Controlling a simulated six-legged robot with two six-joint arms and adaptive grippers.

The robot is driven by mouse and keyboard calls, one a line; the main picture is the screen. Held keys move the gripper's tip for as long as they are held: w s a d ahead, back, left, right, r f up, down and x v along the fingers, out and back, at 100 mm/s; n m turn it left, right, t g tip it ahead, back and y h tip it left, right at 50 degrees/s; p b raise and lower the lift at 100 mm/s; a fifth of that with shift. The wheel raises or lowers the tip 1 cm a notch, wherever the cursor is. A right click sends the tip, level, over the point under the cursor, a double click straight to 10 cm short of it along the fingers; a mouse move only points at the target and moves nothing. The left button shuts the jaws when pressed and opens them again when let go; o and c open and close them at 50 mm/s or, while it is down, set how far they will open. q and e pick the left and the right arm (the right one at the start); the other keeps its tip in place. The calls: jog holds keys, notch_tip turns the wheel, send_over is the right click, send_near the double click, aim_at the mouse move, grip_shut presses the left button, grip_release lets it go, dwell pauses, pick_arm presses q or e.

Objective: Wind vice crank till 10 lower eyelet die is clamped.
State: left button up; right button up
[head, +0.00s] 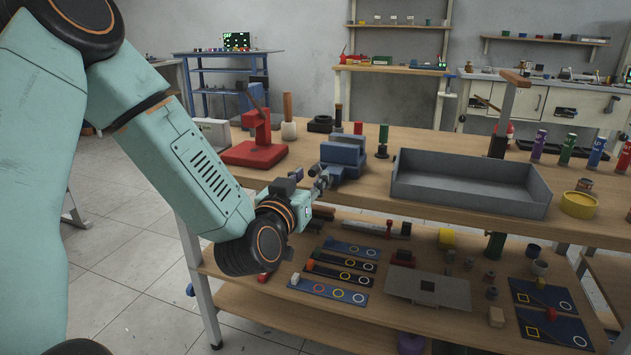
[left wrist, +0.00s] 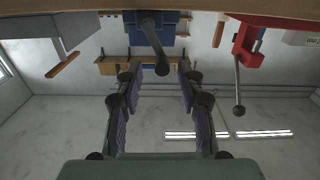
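The blue vice (head: 345,155) stands at the front edge of the workbench top. In the left wrist view, which looks upside down, the vice (left wrist: 155,22) is at the top centre. Its dark crank (left wrist: 152,38) reaches out from it and ends in a round knob (left wrist: 162,69). My left gripper (head: 322,182) is close in front of the vice. In the left wrist view, its two fingers (left wrist: 156,80) are spread apart, with the crank's end showing between them and no finger seen touching it. I cannot make out the 10 lower eyelet die. My right gripper is not in view.
A red lever press (head: 258,143) stands left of the vice. A grey tray (head: 465,190) and a yellow dish (head: 578,205) are to the right. Dark cylinders stand behind the vice. The lower shelf (head: 250,288) holds marked mats and small parts.

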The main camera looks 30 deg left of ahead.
aim_at(312, 175)
pick_arm(q)
jog(key=x, duration=0.3)
jog(key=shift+w+a+f+b, duration=0.15)
jog(key=shift+a+b, duration=0.2)
jog(key=shift+b, duration=0.05)
jog(key=shift+w+d, duration=0.1)
jog(key=shift+d, duration=0.15)
jog(key=shift+a, duration=0.2)
jog(key=shift+c, duration=1.4)
jog(key=shift+d, duration=0.15)
grip_shut()
